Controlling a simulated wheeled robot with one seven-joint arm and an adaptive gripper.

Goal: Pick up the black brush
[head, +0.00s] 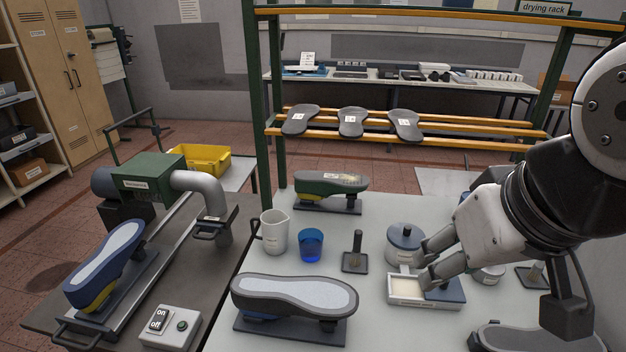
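I cannot clearly pick out a black brush in the head view. My gripper (426,262) comes in from the right, above the right half of the pale table. Its two fingers point left and are spread apart, with nothing visible between them. The fingers are over the gap between a grey lidded pot (404,240) and a shallow white tray (393,293) with cream-coloured contents. A dark upright handle on a square base (356,256) stands left of the gripper, apart from it. My gripper and arm hide part of the table behind them.
A white jug (274,233) and a blue cup (311,245) stand left of the dark handle. A shoe last (296,294) is in front, a green one (331,187) behind. A drying rack (262,110) rises at the back. A second handled base (533,276) is at right.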

